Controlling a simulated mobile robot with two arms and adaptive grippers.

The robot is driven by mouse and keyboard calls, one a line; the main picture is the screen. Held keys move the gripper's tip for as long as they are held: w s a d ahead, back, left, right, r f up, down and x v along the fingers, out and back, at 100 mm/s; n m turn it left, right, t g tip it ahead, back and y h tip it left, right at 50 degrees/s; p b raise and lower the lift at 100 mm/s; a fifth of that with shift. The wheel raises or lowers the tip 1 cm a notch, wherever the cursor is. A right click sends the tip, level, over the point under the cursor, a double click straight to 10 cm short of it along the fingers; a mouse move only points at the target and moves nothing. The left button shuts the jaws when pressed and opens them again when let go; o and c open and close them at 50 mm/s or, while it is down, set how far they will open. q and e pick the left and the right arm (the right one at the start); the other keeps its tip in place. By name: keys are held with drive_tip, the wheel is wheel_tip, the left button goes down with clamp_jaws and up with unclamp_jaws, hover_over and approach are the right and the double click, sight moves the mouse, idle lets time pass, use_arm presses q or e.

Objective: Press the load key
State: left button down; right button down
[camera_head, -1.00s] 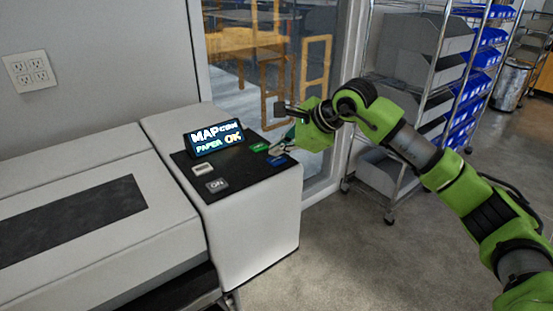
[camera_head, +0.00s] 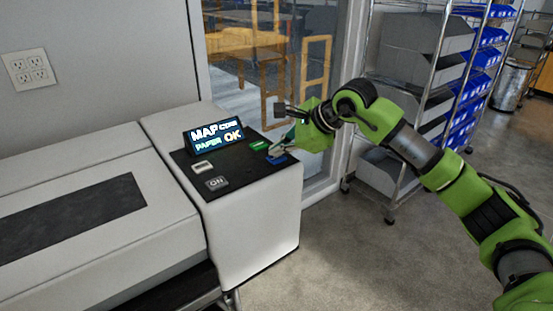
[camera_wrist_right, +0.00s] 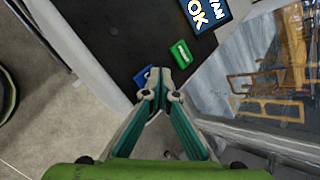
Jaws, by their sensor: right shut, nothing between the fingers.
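The plotter's black control panel (camera_head: 240,178) carries a lit display (camera_head: 215,137) reading MAP CYAN, PAPER OK. On it are a green key (camera_head: 259,145), a blue key (camera_head: 278,160), a pale key (camera_head: 203,167) and a grey ON key (camera_head: 217,183). The small labels are too blurred to tell which is the load key. My right gripper (camera_head: 273,151) is shut and empty, its tips low over the panel between the green and blue keys. In the right wrist view the tips (camera_wrist_right: 158,90) partly cover the blue key (camera_wrist_right: 141,77); the green key (camera_wrist_right: 180,54) is clear. Contact cannot be told.
The white plotter body (camera_head: 105,232) fills the left. A glass partition (camera_head: 240,85) stands behind the panel. A wire shelf with grey and blue bins (camera_head: 477,60) stands behind my right arm. The floor (camera_head: 370,260) at front right is clear.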

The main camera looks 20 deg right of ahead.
sight(278, 158)
drive_tip(key=shift+f, duration=0.1)
idle(0.7)
drive_tip(key=shift+r, duration=0.45)
drive_tip(key=shift+r+p, duration=1.95)
drive_tip(key=shift+r, duration=1.1)
